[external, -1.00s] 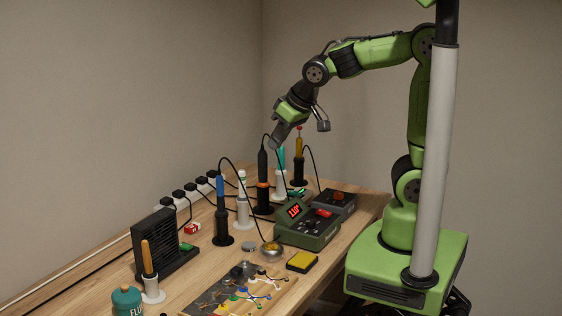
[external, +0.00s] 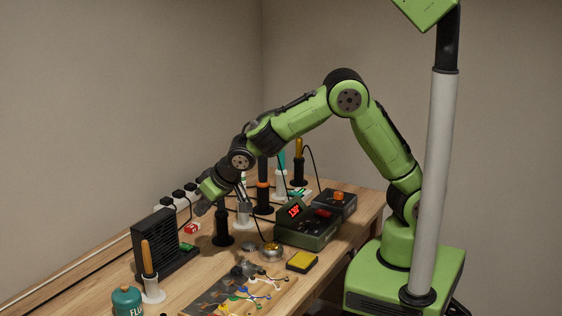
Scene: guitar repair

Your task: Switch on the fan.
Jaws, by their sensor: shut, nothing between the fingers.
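The fan appears to be the black box with a slatted grille (external: 153,243), standing upright at the left of the bench. A small green part (external: 187,247) shows low at its right side; I cannot tell whether it is the fan's switch or its position. My gripper (external: 201,210) is shut and empty. It points down, above and to the right of the fan's top edge, apart from it in the picture. Its fingertips are small and dark here.
A small red and white block (external: 192,229) lies below my gripper. A black holder (external: 222,237) stands close to its right. A power strip (external: 190,195) with cables runs behind. A green soldering station (external: 308,226) and a yellow pad (external: 302,261) are further right.

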